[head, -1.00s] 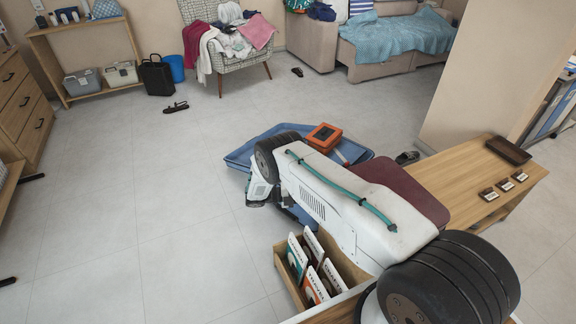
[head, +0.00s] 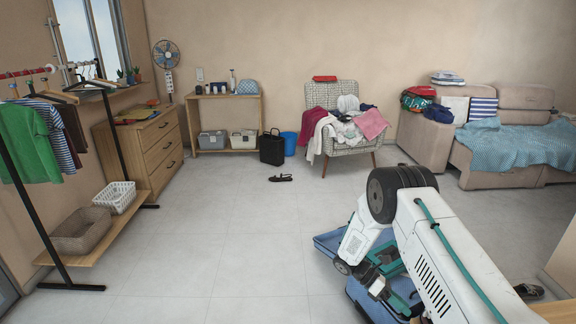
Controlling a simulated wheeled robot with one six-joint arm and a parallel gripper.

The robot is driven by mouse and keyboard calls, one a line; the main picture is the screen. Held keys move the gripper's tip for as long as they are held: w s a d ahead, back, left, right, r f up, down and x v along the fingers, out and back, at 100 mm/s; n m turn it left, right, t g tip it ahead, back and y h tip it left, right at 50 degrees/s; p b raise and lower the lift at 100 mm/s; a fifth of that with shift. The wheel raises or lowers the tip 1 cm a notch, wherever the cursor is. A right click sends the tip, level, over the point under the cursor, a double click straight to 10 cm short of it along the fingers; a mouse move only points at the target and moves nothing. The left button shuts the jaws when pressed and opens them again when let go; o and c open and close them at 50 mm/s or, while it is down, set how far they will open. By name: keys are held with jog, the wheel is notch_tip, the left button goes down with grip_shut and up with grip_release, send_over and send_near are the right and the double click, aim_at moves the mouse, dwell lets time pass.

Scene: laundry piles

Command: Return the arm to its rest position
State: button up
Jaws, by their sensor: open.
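My white arm (head: 440,255) rises from the lower right of the head view and folds at a dark elbow joint (head: 384,194). Its forearm (head: 360,236) slopes down and left to the wrist.
A clothes rack (head: 37,222) stands at the left, a wooden dresser (head: 150,158) behind it. A patterned armchair (head: 333,95) holds a laundry pile. A sofa (head: 428,142) stands at the right. Dark sandals (head: 281,178) lie on the otherwise clear middle floor.

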jog(key=s+a+r+m+t+y, duration=0.1)
jog(key=s+a+r+m+y, duration=0.2)
jog(key=r, duration=0.6)
jog(key=s+r+m+y, duration=0.1)
jog(key=s+r+m, duration=0.2)
jog(key=r+m, duration=0.35)
jog(key=s+a+r+m+t+y, duration=0.15)
jog(key=s+r, duration=0.25)
jog(key=r, duration=0.7)
jog(key=s+a+r+m+t+y, duration=0.1)
jog(key=s+r+m+t+y, duration=0.1)
jog(key=s+r, duration=0.6)
jog(key=s+a+r+m+t+y, duration=0.2)
jog(key=s+r+t, duration=0.4)
jog(key=s+r, duration=0.3)
jog(key=s+m+y, duration=0.1)
jog(key=s+m, duration=0.1)
jog(key=s, duration=0.2)
jog(key=shift+s+a+m, duration=0.25)
jog(key=shift+a+m, duration=0.05)
jog(key=shift+m, duration=0.1)
jog(key=shift+w+f, duration=0.1)
